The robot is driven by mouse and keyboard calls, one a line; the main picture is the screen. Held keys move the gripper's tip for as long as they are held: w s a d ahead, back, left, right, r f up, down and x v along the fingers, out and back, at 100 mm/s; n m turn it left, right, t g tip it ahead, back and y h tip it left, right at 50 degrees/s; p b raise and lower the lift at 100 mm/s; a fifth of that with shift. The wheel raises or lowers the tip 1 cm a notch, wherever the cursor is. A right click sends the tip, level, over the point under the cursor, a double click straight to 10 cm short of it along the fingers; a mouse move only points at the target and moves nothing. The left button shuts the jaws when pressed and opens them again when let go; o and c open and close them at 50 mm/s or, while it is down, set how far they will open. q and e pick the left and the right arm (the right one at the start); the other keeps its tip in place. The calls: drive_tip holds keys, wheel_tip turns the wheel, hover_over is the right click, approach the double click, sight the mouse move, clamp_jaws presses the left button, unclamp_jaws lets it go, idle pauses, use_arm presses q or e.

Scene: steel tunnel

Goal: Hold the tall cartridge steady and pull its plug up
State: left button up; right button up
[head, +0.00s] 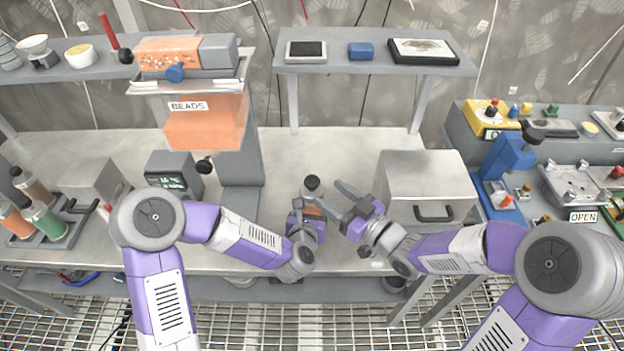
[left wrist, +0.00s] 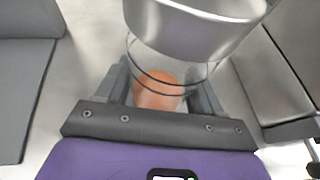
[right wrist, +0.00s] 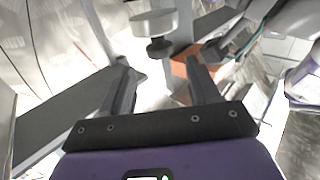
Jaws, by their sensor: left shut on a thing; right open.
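The tall cartridge (head: 312,210) stands near the bench's front edge. In the left wrist view its clear tube with orange contents (left wrist: 155,92) sits between the jaws, under a wide grey cap (left wrist: 190,28). My left gripper (head: 306,219) is shut on the cartridge's body. The plug, with a dark knob (head: 312,183), tops the cartridge. In the right wrist view the plug appears inverted, its dark knob (right wrist: 160,47) below the grey cap (right wrist: 153,22). My right gripper (head: 341,200) is open and empty, just right of the plug, apart from it.
The orange BEADS dispenser (head: 207,122) stands behind and left, with a dark display box (head: 175,174) beside it. A grey box with a handle (head: 425,182) stands close on the right. A raised shelf (head: 374,64) is behind. The bench between is clear.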

sight(316, 183)
drive_tip(key=x, duration=0.7)
drive_tip(key=shift+a+f, duration=0.1)
clamp_jaws()
